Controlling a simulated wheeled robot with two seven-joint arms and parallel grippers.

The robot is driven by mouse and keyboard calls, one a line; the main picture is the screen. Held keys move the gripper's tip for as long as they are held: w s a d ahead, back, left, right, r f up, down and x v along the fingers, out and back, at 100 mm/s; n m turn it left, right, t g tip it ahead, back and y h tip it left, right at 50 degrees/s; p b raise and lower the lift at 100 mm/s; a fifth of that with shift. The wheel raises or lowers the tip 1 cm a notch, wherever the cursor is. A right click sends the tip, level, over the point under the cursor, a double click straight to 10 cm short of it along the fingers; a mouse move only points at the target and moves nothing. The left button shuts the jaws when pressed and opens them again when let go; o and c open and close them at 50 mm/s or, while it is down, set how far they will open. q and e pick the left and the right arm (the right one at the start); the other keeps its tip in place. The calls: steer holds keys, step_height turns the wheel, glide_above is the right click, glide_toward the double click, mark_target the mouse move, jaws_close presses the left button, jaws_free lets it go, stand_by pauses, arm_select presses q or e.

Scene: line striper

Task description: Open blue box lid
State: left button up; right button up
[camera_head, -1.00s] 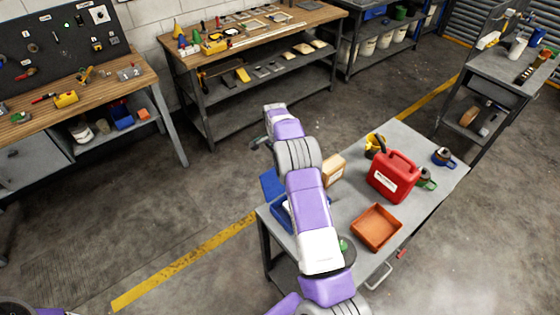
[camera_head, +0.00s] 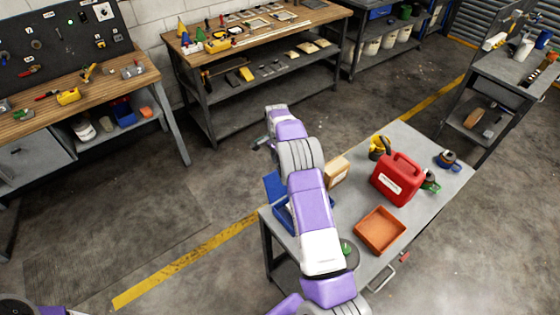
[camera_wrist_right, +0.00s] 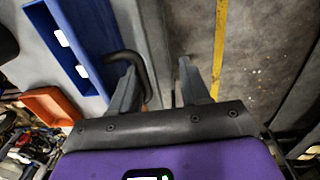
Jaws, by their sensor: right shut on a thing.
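The blue box (camera_head: 281,214) is on the left end of the grey table, mostly hidden behind my right arm. A blue panel, apparently its lid (camera_head: 272,187), stands tilted up at its far left side. In the right wrist view the blue box (camera_wrist_right: 92,30) is at the upper left, with white patches on it. My right gripper (camera_wrist_right: 158,80) is beside it, its fingers around the end of a black curved handle (camera_wrist_right: 134,58); the exact contact is hard to see. In the head view the gripper (camera_head: 262,142) is small and partly hidden. My left gripper is not in view.
The grey table (camera_head: 340,225) also holds an orange tray (camera_head: 380,231), a red canister (camera_head: 397,180), a cardboard box (camera_head: 337,173) and a yellow item (camera_head: 379,148). A wooden workbench (camera_head: 255,50) stands behind. The floor left of the table is clear.

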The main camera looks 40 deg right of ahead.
steer(key=shift+w+r, duration=0.15)
steer(key=shift+w, duration=0.05)
step_height(320, 180, up, 7)
steer(key=shift+r, duration=0.15)
steer(key=shift+w, duration=0.1)
stand_by(0.6)
